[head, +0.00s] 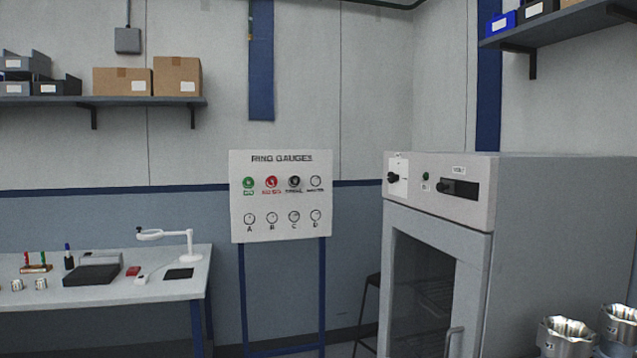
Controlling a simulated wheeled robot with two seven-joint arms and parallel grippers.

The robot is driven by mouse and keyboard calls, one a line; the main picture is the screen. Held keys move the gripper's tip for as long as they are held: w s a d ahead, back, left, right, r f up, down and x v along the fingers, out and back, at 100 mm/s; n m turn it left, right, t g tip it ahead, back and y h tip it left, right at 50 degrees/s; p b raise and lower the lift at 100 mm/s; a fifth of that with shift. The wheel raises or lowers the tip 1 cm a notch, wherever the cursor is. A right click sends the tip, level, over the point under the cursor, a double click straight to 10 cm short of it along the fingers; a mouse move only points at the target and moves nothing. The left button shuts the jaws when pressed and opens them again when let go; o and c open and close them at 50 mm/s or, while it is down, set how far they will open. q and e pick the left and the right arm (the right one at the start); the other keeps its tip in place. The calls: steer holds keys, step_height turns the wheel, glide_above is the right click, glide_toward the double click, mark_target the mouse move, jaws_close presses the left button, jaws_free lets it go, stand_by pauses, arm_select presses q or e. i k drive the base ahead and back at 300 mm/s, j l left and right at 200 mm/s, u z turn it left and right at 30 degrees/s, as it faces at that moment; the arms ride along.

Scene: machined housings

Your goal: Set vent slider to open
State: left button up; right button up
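A grey oven-like cabinet (560,215) stands at the right with a light control panel on its upper front. On that panel is a dark rectangular slot, which looks like the vent slider (459,189), with a small label above it that is too blurred to read surely. A knob seems to sit towards the slot's left end; its end markings cannot be read. Neither of my grippers is in view.
The cabinet's glass door (418,290) is shut. Metal housings (565,338) stand at lower right. A ring gauge board (282,196) and workbench (120,293) stand left.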

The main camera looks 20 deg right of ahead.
mark_target(445, 186)
steer(key=i+j, duration=0.1)
steer(key=i, duration=0.45)
steer(key=i+j, duration=0.1)
steer(key=i, duration=0.45)
steer(key=i+j, duration=0.1)
steer(key=i, duration=0.45)
